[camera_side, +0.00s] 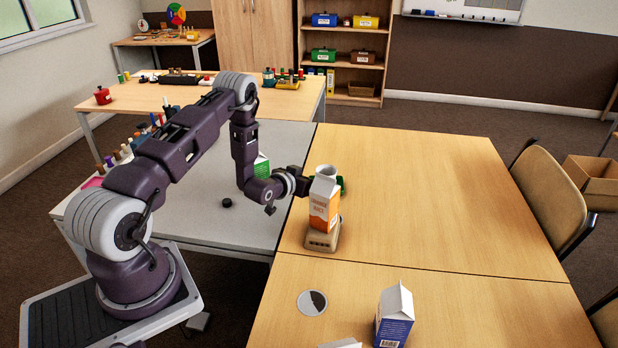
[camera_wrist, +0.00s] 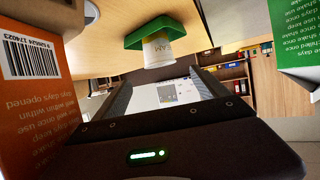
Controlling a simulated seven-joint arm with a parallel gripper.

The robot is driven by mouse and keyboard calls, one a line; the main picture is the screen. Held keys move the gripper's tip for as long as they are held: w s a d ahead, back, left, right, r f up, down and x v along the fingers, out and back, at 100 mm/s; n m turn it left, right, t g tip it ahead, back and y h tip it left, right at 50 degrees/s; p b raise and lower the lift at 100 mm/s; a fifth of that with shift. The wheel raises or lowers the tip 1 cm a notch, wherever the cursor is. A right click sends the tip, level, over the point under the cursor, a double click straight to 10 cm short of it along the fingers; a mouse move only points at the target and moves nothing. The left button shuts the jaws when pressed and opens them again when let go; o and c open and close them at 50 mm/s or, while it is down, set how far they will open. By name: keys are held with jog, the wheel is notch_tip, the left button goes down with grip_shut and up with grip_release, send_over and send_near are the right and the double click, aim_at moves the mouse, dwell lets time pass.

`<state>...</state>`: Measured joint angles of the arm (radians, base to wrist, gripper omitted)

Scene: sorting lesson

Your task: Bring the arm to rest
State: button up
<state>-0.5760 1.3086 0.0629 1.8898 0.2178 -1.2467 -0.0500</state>
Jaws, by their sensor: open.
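My gripper (camera_side: 306,184) is at the left edge of the wooden table (camera_side: 420,200), right behind an orange and white carton (camera_side: 323,208) that hides part of it. The carton stands upright on a tan stand (camera_side: 322,237). In the wrist view the orange carton (camera_wrist: 40,110) fills the left side, close to my jaws. The jaws are open; I cannot tell whether they touch the carton. A pale tub with a green part (camera_wrist: 160,40) shows upside down ahead in the wrist view. A green carton (camera_side: 261,166) stands behind my wrist and shows at right in the wrist view (camera_wrist: 297,35).
A blue carton (camera_side: 394,318) and a black-and-white disc (camera_side: 312,302) are on the near table. A small black disc (camera_side: 227,203) lies on the grey table (camera_side: 225,225). The right of the wooden table is clear. A chair (camera_side: 550,195) stands at its right edge.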

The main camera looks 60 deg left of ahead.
jog(key=shift+s+d+r, duration=0.1)
jog(key=shift+s+r, duration=0.05)
jog(key=shift+s, duration=0.1)
notch_tip(320, 180, up, 7)
jog(key=w+m+g, duration=0.1)
jog(key=w, duration=0.1)
jog(key=s+d+r+m+g+h, duration=0.1)
jog(key=s+d+r, duration=0.1)
jog(key=d+r, duration=0.55)
jog(key=s+d+r+g+h, duration=0.1)
jog(key=s+d+r, duration=0.25)
jog(key=r, duration=0.65)
jog(key=s+d+r+m+g+h, duration=0.1)
jog(key=s+d+r+h, duration=0.1)
jog(key=s+d+r, duration=0.65)
jog(key=s+d+f+g, duration=0.1)
jog(key=s+d, duration=0.3)
jog(key=s, duration=0.7)
jog(key=s+d+f+m+g+h, duration=0.1)
jog(key=s+d, duration=0.4)
jog(key=s, duration=0.6)
jog(key=shift+s+d+m+g, duration=0.15)
jog(key=shift+s+m+g, duration=0.15)
jog(key=shift+s+g, duration=0.15)
